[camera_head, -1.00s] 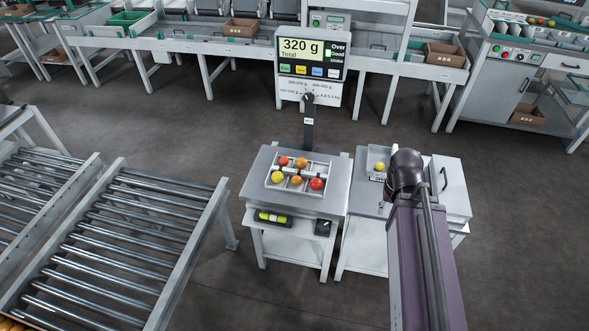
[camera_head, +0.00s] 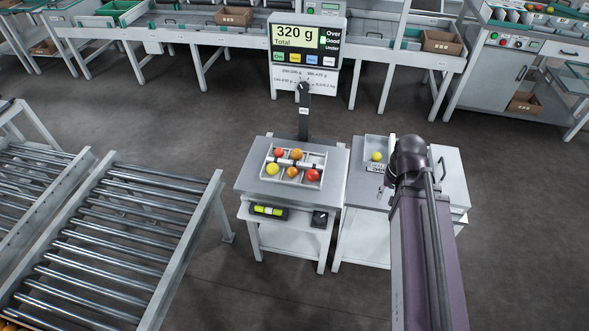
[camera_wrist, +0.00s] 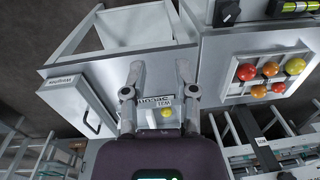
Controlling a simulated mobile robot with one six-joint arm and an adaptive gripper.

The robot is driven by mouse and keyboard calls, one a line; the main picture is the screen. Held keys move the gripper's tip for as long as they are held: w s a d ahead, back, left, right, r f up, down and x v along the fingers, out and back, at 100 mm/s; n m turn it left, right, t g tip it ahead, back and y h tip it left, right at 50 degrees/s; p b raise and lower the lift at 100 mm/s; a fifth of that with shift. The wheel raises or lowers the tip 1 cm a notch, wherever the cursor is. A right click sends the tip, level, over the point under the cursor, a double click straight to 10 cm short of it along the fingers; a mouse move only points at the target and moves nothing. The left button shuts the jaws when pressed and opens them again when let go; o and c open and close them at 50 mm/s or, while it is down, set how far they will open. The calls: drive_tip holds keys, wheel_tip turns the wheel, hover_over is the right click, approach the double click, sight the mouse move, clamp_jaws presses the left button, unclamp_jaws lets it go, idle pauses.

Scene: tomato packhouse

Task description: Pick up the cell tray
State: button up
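The cell tray (camera_head: 315,160) is a pale divided tray lying flat on the scale's plate in the head view. It holds several red, orange and yellow tomatoes, and its far right cell looks empty. In the wrist view the tray (camera_wrist: 236,91) lies to the right of my gripper (camera_wrist: 162,70), clearly apart from it. The gripper's two fingers are spread with nothing held between them. They are over the side bench, where a small bin with a yellow tomato shows behind them. In the head view my arm hides the gripper.
The scale (camera_head: 244,181) shows 320 g on a display (camera_head: 307,43) behind the tray. The side bench (camera_head: 449,184) with the small bin (camera_head: 369,144) stands close on the right. A roller conveyor (camera_head: 137,217) is on the left. Floor is clear behind the scale.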

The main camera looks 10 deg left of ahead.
drive_tip(key=w+a+f+m+y+b, duration=0.65)
drive_tip(key=w+f+m+b, duration=0.3)
drive_tip(key=w+b, duration=0.3)
drive_tip(key=m+y+b, duration=0.5)
drive_tip(key=m+b, duration=0.2)
drive_tip(key=b, duration=0.4)
approach(320, 167)
drive_tip(key=s+d, duration=0.2)
drive_tip(key=d, duration=0.1)
drive_tip(key=shift+f+n, duration=0.1)
drive_tip(key=shift+n, duration=0.15)
drive_tip(key=shift+w+m+y+b, duration=0.6)
drive_tip(key=shift+w+m+y, duration=0.1)
drive_tip(key=shift+w, duration=0.1)
drive_tip(key=shift+b+x, duration=1.65)
drive_tip(key=shift+x, duration=2.7)
drive_tip(key=shift+w, duration=0.15)
drive_tip(key=shift+b+x, duration=1.05)
drive_tip(key=shift+x, duration=1.5)
drive_tip(key=shift+w, duration=0.15)
